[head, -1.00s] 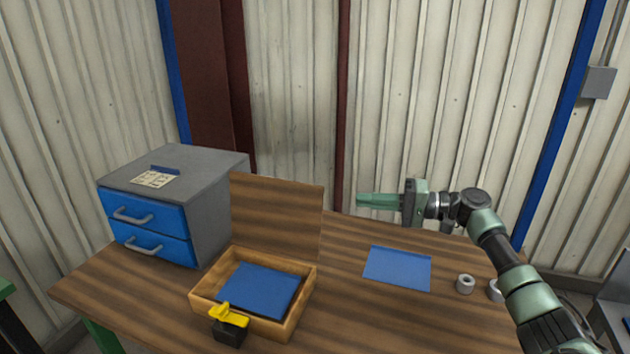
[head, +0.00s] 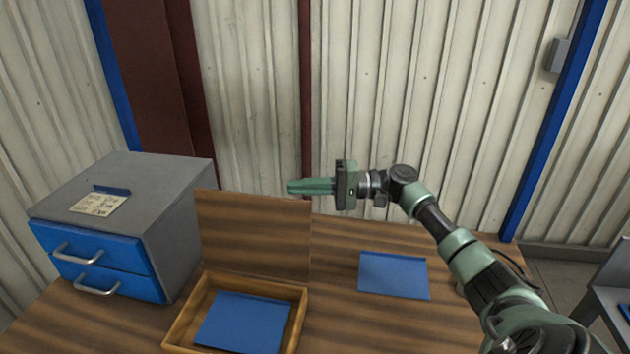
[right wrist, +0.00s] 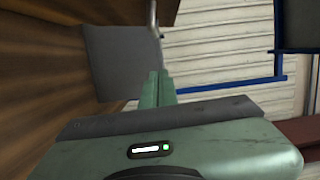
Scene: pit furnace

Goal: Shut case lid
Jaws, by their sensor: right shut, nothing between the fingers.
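The wooden case (head: 302,318) stands on the table, open, with a blue sheet or pad (head: 243,321) inside it. Its wooden lid (head: 253,236) stands upright at the back of the case. My right gripper (head: 291,187) is shut and empty. It points left, level with the lid's top edge near its right corner; I cannot tell whether it is in front of or behind the lid. In the right wrist view the green fingers (right wrist: 157,88) show together, with a brown wood-grained surface at the left. My left gripper is not in view.
A grey cabinet (head: 185,225) with blue drawers stands left of the case, with a paper note (head: 99,204) on top. A blue mat (head: 394,276) lies on the wooden table (head: 335,320) to the right. The corrugated wall is behind.

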